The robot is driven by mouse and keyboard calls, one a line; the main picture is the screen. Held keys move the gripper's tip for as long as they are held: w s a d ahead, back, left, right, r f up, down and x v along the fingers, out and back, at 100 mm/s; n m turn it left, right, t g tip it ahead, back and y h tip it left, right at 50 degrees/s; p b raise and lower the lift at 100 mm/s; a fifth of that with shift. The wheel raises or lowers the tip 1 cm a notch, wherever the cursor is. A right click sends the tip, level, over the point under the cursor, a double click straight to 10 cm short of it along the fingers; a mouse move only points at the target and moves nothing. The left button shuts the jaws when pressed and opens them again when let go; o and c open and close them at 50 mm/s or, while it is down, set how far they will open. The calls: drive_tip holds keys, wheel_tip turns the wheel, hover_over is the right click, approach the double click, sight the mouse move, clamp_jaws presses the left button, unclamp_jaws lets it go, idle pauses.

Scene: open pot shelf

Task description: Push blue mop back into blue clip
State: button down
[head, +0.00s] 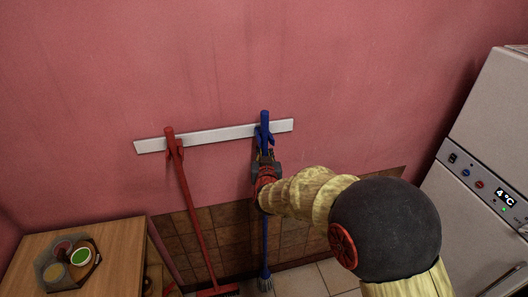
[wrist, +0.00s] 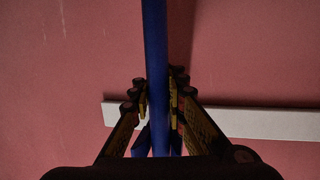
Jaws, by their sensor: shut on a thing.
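The blue mop stands upright against the pink wall, its handle (head: 265,235) running down to a mop head (head: 266,284) near the floor. In the wrist view the blue handle (wrist: 156,60) passes between my fingers. The blue clip (head: 263,137) is on the white rail, right by the handle's upper part; whether the handle sits inside it I cannot tell. Blue prong-like parts (wrist: 140,141) show beside the handle in the wrist view. My gripper (head: 266,165) is shut on the handle just below the clip; it also shows in the wrist view (wrist: 158,103).
The white rail (head: 215,135) also carries a red handled tool (head: 190,205) to the left. A wooden table (head: 115,262) with a tray of small bowls (head: 70,262) stands lower left. A grey fridge-like appliance (head: 490,130) stands at right.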

drive_tip(key=shift+f+b, duration=0.4)
drive_tip(key=shift+f, duration=0.05)
drive_tip(key=c, duration=1.7)
unclamp_jaws()
drive_tip(key=shift+o, duration=0.2)
drive_tip(key=shift+f, duration=0.15)
drive_tip(key=shift+s, duration=0.15)
drive_tip(key=a+v, duration=0.1)
drive_tip(key=v, duration=1)
drive_tip(key=shift+s+d+r, duration=0.25)
drive_tip(key=shift+s+d, duration=0.1)
drive_tip(key=shift+d, duration=0.2)
drive_tip(key=shift+o, duration=0.5)
drive_tip(key=o, duration=1.1)
